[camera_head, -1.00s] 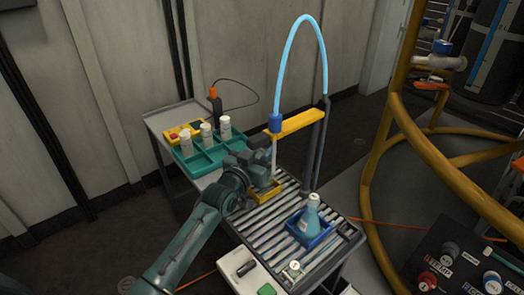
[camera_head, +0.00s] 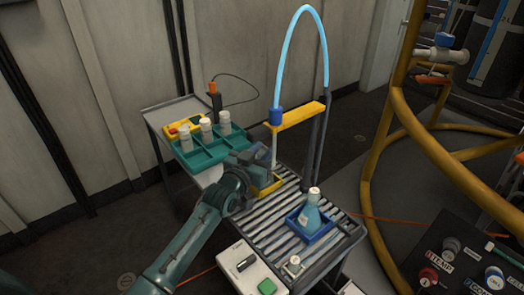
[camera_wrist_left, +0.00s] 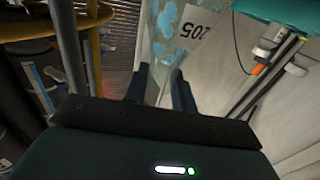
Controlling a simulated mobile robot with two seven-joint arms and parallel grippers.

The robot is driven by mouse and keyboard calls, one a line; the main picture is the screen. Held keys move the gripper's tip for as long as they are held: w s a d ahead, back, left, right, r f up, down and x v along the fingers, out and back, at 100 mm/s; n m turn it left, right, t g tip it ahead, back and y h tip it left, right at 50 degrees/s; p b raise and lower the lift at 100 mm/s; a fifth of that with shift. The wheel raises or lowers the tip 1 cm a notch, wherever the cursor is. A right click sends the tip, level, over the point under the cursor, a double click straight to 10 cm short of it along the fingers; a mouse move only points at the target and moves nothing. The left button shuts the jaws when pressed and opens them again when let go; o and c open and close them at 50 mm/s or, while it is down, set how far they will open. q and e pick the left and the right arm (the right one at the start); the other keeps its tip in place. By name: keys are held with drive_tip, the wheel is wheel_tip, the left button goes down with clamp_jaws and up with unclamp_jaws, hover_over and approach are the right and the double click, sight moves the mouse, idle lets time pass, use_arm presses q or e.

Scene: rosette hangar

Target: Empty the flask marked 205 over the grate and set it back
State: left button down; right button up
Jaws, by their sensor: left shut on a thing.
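My left gripper (camera_wrist_left: 162,92) is shut on the flask marked 205 (camera_wrist_left: 180,40); in the left wrist view the label reads 205 and the clear body has pale blue patches. In the head view my left gripper (camera_head: 262,166) is beside the yellow holder (camera_head: 276,185), under the spout end of the blue hose. My gripper hides the held flask there, so I cannot tell whether it touches the holder or how full it is. The slatted grate (camera_head: 270,232) spans the cart top. My right gripper is not in view.
Another flask, blue with a white cap (camera_head: 308,216), stands in a blue holder (camera_head: 318,238) on the grate. A yellow bar (camera_head: 300,115) carries the hose (camera_head: 290,35). A teal rack (camera_head: 210,155) with white bottles is behind left. A control box (camera_head: 250,268) is in front.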

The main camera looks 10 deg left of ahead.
use_arm(q)
drive_tip(key=shift+f, duration=0.25)
drive_tip(key=shift+f, duration=0.3)
drive_tip(key=shift+f, duration=0.3)
idle(0.5)
